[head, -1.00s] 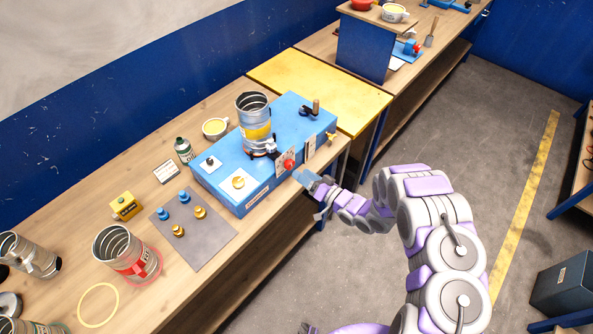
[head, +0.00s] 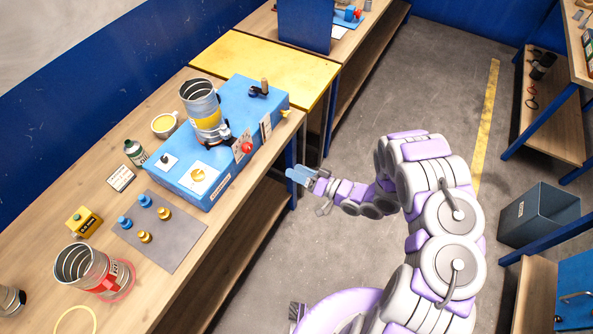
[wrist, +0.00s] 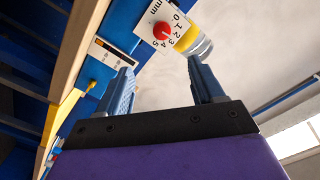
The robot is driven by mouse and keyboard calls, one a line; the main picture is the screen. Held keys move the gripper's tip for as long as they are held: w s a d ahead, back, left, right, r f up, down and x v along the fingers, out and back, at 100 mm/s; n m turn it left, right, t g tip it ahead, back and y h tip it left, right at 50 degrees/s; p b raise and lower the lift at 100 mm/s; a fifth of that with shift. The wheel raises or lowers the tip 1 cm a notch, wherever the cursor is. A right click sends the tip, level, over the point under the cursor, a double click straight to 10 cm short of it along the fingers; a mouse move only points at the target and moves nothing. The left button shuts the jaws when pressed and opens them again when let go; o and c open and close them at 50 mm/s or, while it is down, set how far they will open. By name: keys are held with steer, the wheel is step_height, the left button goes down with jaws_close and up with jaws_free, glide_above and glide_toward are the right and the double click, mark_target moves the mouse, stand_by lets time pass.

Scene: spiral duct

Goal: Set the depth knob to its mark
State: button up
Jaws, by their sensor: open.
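The depth knob is a red knob (head: 247,148) on the front side of the blue machine box (head: 225,178). In the wrist view the red knob (wrist: 161,31) shows at the top, beside a white scale plate (wrist: 172,22) with numbers from 0 to 5 and "mm". Where its pointer and mark lie is too small to tell. My gripper (head: 299,176) is open and empty, to the right of the box and clear of the bench edge. In the wrist view its two blue fingers (wrist: 163,90) stand apart, short of the knob.
A spiral duct piece (head: 203,108) with a yellow band stands on the box. A brass lever (head: 285,113) juts from the box's right end. A grey mat (head: 165,232) with blue and yellow knobs lies in front. The floor (head: 375,95) right of the bench is clear.

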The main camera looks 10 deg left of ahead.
steer(key=n+b, duration=0.8)
steer(key=b, duration=0.9)
glide_toward(250, 149)
steer(key=x, duration=0.8)
steer(key=shift+w+a, duration=0.15)
steer(key=shift+a, duration=0.15)
steer(key=shift+c, duration=0.3)
